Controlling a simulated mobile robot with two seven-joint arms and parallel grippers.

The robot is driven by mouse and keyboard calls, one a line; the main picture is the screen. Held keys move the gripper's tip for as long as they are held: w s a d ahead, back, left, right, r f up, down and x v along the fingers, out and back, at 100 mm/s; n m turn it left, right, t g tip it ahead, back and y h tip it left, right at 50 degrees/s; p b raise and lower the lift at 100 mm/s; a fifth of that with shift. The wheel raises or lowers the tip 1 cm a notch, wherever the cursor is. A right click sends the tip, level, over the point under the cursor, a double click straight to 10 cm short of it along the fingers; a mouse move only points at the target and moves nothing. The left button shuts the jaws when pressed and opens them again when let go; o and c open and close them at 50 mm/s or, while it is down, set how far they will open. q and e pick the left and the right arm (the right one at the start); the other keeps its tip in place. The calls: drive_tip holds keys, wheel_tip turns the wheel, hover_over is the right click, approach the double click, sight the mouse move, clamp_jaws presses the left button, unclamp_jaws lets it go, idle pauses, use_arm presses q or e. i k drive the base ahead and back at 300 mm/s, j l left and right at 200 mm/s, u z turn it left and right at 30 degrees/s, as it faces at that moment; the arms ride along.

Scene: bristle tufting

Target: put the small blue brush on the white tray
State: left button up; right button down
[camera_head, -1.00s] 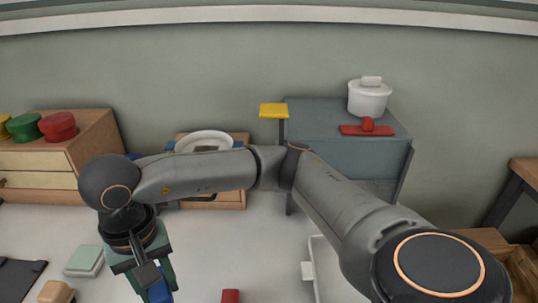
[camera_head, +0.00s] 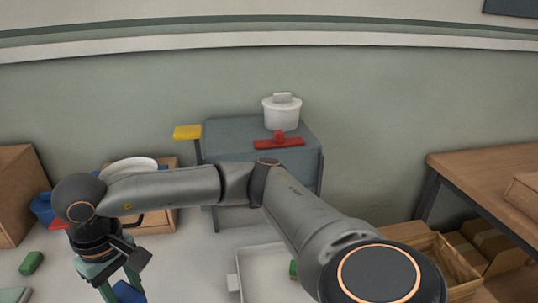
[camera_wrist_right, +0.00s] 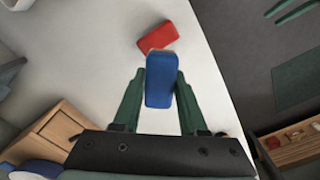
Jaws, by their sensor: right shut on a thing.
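My right gripper (camera_head: 122,288) is at the lower left of the head view. In the wrist view its green fingers (camera_wrist_right: 159,96) are shut on the small blue brush (camera_wrist_right: 159,78), one finger on each side. The brush (camera_head: 127,292) also shows between the fingers in the head view, partly cut by the frame edge. The white tray (camera_head: 250,262) lies at the bottom middle, to the right of the gripper, partly hidden by my arm. A small green item shows inside it. My left gripper is out of view.
A red brush-like block (camera_wrist_right: 157,37) lies on the white surface beyond the held brush. A grey cabinet (camera_head: 225,140) carries a white lidded pot (camera_head: 282,113) and a red item (camera_head: 279,142). A green block (camera_head: 31,263) lies far left. A wooden crate (camera_head: 445,262) stands right.

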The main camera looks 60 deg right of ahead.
sight(261, 284)
drive_tip(key=k+z, duration=0.15)
drive_tip(key=z, duration=0.2)
drive_tip(key=k+l+z, duration=0.1)
drive_tip(key=z, duration=0.2)
drive_tip(key=k+l, duration=0.05)
